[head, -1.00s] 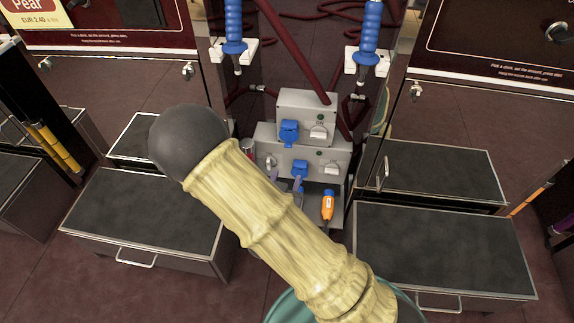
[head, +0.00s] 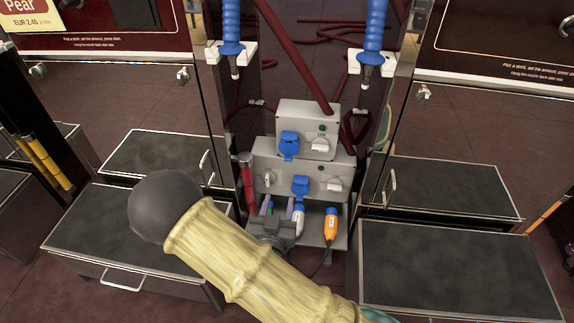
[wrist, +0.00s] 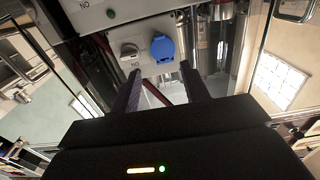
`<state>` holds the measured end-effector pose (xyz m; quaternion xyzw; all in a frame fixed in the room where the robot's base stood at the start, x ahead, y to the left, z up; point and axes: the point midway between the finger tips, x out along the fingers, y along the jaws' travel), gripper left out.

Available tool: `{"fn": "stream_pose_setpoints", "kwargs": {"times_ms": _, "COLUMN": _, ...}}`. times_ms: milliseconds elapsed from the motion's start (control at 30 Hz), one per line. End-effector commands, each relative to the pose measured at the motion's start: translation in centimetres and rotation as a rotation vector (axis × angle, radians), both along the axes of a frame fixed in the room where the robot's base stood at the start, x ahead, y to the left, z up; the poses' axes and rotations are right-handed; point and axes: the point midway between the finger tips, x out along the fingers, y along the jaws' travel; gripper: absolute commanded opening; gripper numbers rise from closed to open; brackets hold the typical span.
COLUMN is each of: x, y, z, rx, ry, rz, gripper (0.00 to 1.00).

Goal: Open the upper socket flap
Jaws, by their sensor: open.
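The upper grey socket box (head: 308,118) has a blue socket flap (head: 289,143) on its left and a white switch (head: 316,145) on its right. The flap looks down over its socket. My gripper (head: 280,204) is below and in front of the flap in the head view, at the lower box, apart from the flap. The wrist view looks upside down there. It shows my gripper (wrist: 163,88) open, its two dark fingers spread and nothing between them, with a blue flap (wrist: 162,48), seemingly the upper one, beyond the fingertips.
The lower box (head: 262,160) bears another blue flap (head: 300,187) and white switches. An orange plug (head: 331,224) and a white-and-blue plug (head: 298,220) stand below it. Dark red hoses (head: 288,50) and blue nozzles (head: 374,30) hang above. Low black-topped steps flank the boxes.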

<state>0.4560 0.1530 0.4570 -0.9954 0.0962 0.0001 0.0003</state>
Motion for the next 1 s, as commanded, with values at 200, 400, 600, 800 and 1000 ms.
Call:
{"fn": "stream_pose_setpoints", "kwargs": {"times_ms": 200, "x": 3.8, "y": -0.8, "z": -0.2, "rx": 0.003, "ry": -0.005, "rz": -0.003, "gripper": 0.45}}
{"fn": "stream_pose_setpoints", "kwargs": {"times_ms": 400, "x": 7.2, "y": -1.5, "z": -0.2, "rx": 0.002, "ry": -0.004, "rz": -0.001, "gripper": 0.45}}
{"fn": "stream_pose_setpoints", "kwargs": {"times_ms": 600, "x": 10.7, "y": -2.2, "z": -0.3, "rx": 0.001, "ry": -0.004, "rz": -0.003, "gripper": 0.45}}
{"fn": "stream_pose_setpoints", "kwargs": {"times_ms": 800, "x": 13.8, "y": -2.7, "z": -0.3, "rx": 0.001, "ry": -0.002, "rz": -0.002, "gripper": 0.45}}
{"fn": "stream_pose_setpoints", "kwargs": {"times_ms": 1000, "x": 15.1, "y": -2.9, "z": 0.0, "rx": 0.000, "ry": -0.001, "rz": 0.001, "gripper": 0.45}}
